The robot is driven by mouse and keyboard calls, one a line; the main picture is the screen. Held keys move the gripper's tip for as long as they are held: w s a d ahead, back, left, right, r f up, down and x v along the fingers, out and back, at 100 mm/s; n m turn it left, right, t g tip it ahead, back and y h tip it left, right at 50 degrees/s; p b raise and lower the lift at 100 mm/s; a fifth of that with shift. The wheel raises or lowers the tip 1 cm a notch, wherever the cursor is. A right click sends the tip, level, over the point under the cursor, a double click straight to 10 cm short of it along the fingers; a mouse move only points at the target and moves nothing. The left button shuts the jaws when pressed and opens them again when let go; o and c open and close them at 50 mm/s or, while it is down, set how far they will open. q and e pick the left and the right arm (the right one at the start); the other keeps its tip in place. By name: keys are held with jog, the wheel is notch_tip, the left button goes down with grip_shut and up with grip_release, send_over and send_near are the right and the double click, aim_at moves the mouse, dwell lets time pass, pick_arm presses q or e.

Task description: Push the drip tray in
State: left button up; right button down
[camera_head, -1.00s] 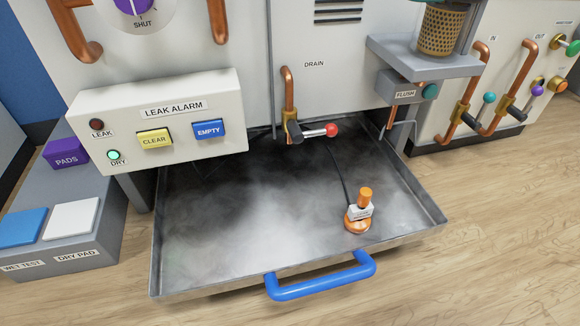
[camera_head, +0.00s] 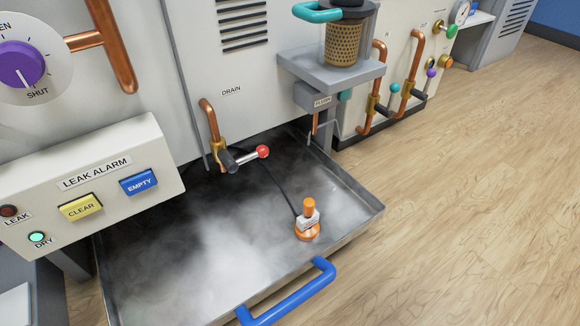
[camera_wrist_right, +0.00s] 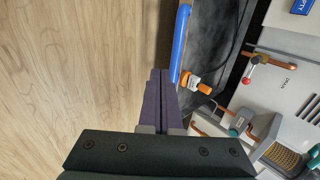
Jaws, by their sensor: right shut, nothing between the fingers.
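The grey metal drip tray (camera_head: 360,230) sticks out from under the white cabinet, with pale mist over its floor. Its blue bar handle (camera_head: 290,300) is on the front edge, at the bottom of the head view. An orange-and-white sensor (camera_head: 307,223) stands in the tray near the front right. My right gripper (camera_wrist_right: 160,72) is shut and empty in the right wrist view. Its fingertips appear close beside the blue handle (camera_wrist_right: 181,40); I cannot tell whether they touch. My left gripper is not in view.
A drain valve with a red-tipped lever (camera_head: 262,152) hangs above the tray. The leak alarm box (camera_head: 90,185) is at the left, its green DRY lamp (camera_head: 37,238) lit. A shelf with a basket (camera_head: 341,45) juts out at upper right. The wooden floor (camera_head: 460,200) to the right is clear.

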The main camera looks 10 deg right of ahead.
jog(key=w+r+b+x, duration=0.1)
jog(key=b+x, duration=0.9)
jog(key=x, duration=0.3)
jog(key=shift+w+a+r, duration=0.2)
jog(key=shift+w+r, duration=0.1)
jog(key=shift+w, duration=0.05)
jog(key=shift+d, duration=0.1)
